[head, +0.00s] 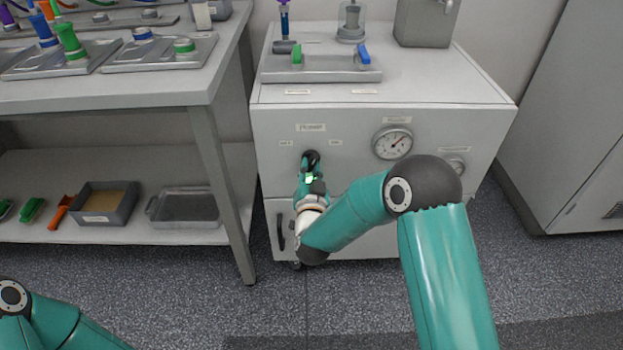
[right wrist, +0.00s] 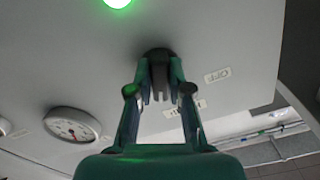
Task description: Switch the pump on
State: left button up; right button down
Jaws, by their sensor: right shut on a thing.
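The pump cabinet (head: 275,170) is a pale box with a front panel. Its dark round rotary knob (head: 311,157) sits below a small label, with a smaller label on each side. My right gripper (head: 311,172) is at the knob from below and in front. In the right wrist view, its two fingers (right wrist: 159,90) stand on either side of the knob (right wrist: 157,60) and are shut on it. The knob's exact setting is hard to read. A green lamp (right wrist: 117,3) glows on the panel. My left gripper is out of view.
A round gauge (head: 393,142) is right of the knob. On the cabinet top are a tray (head: 320,72), a glass vessel (head: 352,22) and a grey container (head: 425,22). A bench (head: 150,85) with trays stands left. The floor in front is clear.

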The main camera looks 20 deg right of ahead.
jog(key=shift+m+b, duration=0.7)
jog(key=shift+m, duration=0.1)
jog(key=c, duration=1.1)
grip_release()
jog(key=v, duration=1.2)
